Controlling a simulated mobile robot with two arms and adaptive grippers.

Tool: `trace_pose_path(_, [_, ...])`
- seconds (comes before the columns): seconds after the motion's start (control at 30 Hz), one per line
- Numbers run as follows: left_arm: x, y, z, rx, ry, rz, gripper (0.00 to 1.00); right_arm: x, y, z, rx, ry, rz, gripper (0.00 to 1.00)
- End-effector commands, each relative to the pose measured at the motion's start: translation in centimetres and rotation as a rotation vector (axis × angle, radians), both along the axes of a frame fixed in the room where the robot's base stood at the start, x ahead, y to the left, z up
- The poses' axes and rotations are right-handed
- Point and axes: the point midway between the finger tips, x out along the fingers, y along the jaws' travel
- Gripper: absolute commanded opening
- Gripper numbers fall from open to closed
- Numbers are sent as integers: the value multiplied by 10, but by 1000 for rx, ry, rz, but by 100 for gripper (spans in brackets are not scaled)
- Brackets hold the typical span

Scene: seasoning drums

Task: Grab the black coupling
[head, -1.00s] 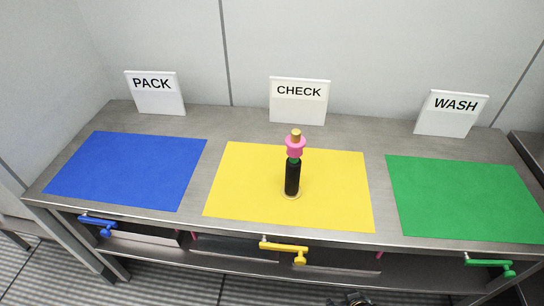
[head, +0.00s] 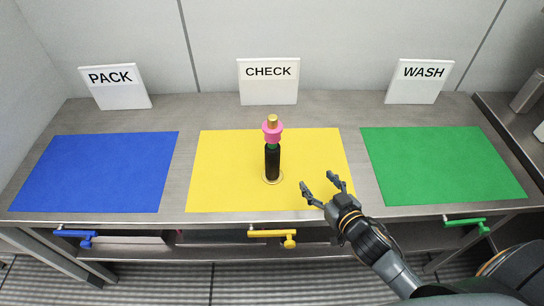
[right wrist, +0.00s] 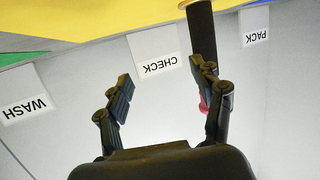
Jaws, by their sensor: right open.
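The black coupling (head: 272,162) is a dark cylinder standing upright on the yellow mat (head: 220,185). A green band, a pink flanged piece (head: 272,131) and a brass-coloured tip are stacked above it, and a pale ring shows at its base. My right gripper (head: 324,186) is open and empty, to the right of the coupling and nearer the front edge, apart from it. In the right wrist view the picture is upside down; the black coupling (right wrist: 202,35) shows beyond the right-hand finger, which partly hides the pink piece. My left gripper is not in view.
A blue mat (head: 95,170) lies left and a green mat (head: 440,165) right. Signs PACK (head: 114,87), CHECK (head: 268,82) and WASH (head: 420,82) stand at the back. Coloured handles, including a yellow one (head: 273,236), are below the front edge. Bare table lies between the mats.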

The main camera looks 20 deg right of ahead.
Motion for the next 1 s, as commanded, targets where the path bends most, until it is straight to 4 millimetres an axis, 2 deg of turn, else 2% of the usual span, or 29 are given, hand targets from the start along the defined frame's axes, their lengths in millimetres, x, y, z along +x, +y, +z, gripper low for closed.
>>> trace_pose_path(0.07, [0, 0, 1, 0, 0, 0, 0, 8, 5, 12, 23, -92, 94, 67])
trace_pose_path(0.2, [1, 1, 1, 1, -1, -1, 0, 8, 18, 26, 73, -191, 255, 67])
trace_pose_path(0.37, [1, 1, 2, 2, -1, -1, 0, 3, 27, 33, 109, -231, 362, 67])
trace_pose_path(0.47, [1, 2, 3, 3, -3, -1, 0, 7, 32, 35, 117, -237, 383, 67])
trace_pose_path(0.8, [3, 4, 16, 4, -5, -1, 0, 61, 60, 36, 118, -239, 381, 67])
trace_pose_path(1.0, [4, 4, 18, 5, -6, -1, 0, 77, 69, 34, 116, -237, 382, 67])
